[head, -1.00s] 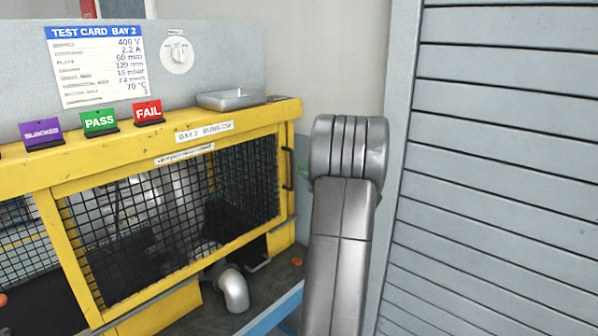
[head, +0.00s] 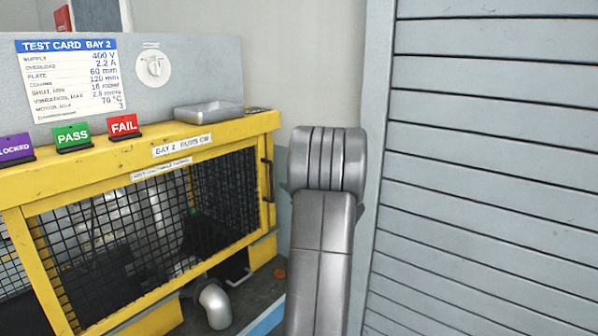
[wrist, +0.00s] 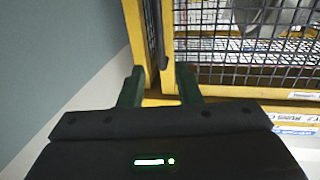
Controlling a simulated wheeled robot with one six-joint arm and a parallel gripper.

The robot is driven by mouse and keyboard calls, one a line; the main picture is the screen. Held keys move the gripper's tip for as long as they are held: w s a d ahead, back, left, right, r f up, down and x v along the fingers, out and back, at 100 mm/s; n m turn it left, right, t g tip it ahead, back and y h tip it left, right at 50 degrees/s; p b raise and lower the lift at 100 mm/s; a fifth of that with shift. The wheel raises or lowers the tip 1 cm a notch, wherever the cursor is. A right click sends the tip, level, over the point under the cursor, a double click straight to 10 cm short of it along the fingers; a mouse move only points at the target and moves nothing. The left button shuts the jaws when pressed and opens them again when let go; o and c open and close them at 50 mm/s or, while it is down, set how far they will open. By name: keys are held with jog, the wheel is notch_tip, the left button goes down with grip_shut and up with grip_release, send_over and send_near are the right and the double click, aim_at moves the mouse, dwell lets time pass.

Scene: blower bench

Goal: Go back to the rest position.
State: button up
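My gripper (wrist: 159,76) shows in the wrist view, with its two dark green fingers apart and a clear gap between them. Nothing is seen held. The yellow frame edge (wrist: 149,50) of the cage shows beyond and between the fingers; I cannot tell how far off it is or whether they touch. In the head view my arm stands right of the yellow cage (head: 108,187), in front of the wall, and my gripper is hidden behind it.
A slatted grey shutter (head: 490,170) fills the right side, close to my arm. A metal tray (head: 208,112) sits on the cage top, with FAIL (head: 123,125) and PASS (head: 72,136) signs beside it. A pipe elbow (head: 214,304) stands below the mesh.

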aim_at(272, 175)
jog(key=p+x, duration=0.2)
jog(key=x, duration=0.8)
jog(key=shift+w+a, duration=0.15)
jog(key=shift+a, duration=0.1)
jog(key=shift+r, duration=0.15)
